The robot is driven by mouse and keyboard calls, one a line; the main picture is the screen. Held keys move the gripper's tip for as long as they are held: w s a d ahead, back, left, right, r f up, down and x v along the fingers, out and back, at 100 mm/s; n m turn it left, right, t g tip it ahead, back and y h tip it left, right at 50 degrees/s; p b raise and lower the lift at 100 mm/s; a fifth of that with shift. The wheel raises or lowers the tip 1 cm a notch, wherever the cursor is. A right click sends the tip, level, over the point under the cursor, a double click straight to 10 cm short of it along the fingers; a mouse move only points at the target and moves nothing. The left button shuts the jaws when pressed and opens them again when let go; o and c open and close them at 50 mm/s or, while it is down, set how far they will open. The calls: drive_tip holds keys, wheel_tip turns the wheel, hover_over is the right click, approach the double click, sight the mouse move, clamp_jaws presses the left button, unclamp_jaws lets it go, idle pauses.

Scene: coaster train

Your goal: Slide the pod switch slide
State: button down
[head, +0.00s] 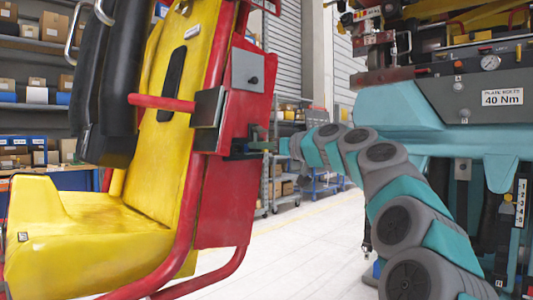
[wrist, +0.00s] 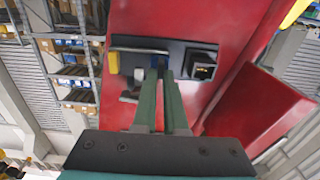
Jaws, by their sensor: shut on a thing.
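The pod is a yellow seat (head: 150,150) with a red frame and red back panel (head: 225,208). A dark switch housing (head: 238,148) sits on the side of the red panel. In the wrist view the switch housing (wrist: 135,47) is a dark strip on the red panel, with a yellow piece (wrist: 113,62) at its left and a black block (wrist: 201,66) at its right. My gripper (head: 264,146) reaches it from the right. Its green fingers (wrist: 161,76) are shut on the switch slide, which they mostly hide.
A grey plate (head: 247,68) is above the housing. Shelves (head: 40,70) stand behind the pod. A teal machine (head: 440,110) fills the right side. The floor (head: 300,255) between is clear.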

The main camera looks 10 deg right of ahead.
drive_tip(key=shift+s+a, duration=0.15)
drive_tip(key=shift+a, duration=0.05)
drive_tip(key=c, duration=1)
unclamp_jaws()
drive_tip(key=shift+a, duration=0.1)
drive_tip(key=shift+o, duration=0.2)
drive_tip(key=shift+s, duration=0.1)
drive_tip(key=b+v, duration=0.1)
drive_tip(key=v, duration=0.6)
drive_tip(key=shift+s+d, duration=0.25)
drive_tip(key=shift+d, duration=0.05)
